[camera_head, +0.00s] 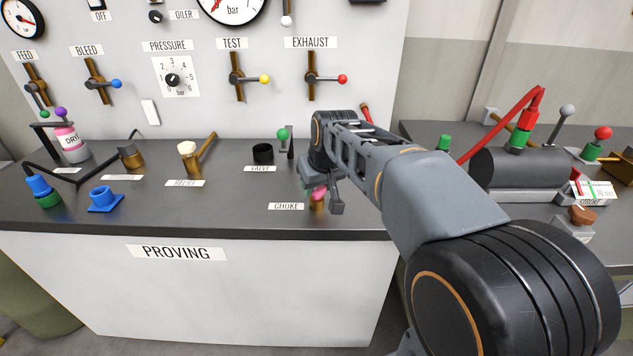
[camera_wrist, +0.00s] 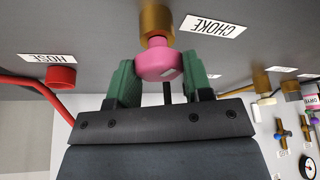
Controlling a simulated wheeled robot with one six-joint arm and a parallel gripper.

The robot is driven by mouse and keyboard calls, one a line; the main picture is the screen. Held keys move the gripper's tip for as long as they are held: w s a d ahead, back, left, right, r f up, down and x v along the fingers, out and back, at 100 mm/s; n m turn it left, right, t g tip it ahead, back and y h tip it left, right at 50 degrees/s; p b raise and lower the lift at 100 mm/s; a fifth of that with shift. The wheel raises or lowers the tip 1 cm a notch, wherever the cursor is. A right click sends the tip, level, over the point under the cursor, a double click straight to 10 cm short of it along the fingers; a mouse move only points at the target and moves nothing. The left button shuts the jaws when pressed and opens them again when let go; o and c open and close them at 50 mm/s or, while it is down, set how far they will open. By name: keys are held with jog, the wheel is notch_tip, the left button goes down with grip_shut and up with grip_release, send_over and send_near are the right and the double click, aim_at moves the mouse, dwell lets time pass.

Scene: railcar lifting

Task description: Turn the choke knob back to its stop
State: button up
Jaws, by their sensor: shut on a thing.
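The choke knob (camera_wrist: 158,65) is pink and sits on a brass stem (camera_wrist: 156,20) beside the CHOKE label (camera_wrist: 212,26) in the wrist view. A pale mark shows on the knob's face. In the head view the pink knob (camera_head: 319,192) is partly hidden by my gripper (camera_head: 322,196), above the brass base (camera_head: 317,205). In the wrist view my gripper (camera_wrist: 160,82) has its green fingers on either side of the knob and is shut on it. The CHOKE label (camera_head: 286,206) also shows to the left in the head view.
A red hose cap (camera_wrist: 61,77) is nearby in the wrist view. The bench front edge (camera_head: 200,235) is close. Bench space left of the CHOKE label is clear.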

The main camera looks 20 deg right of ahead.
jog(key=shift+d+n+y, duration=0.1)
jog(key=shift+n+y, duration=0.6)
jog(key=shift+n, duration=1.2)
jog(key=shift+g, duration=0.3)
jog(key=o, duration=0.9)
jog(key=p+v, duration=0.2)
jog(key=v, duration=1.1)
jog(key=shift+r, duration=0.4)
jog(key=shift+s+d, duration=0.1)
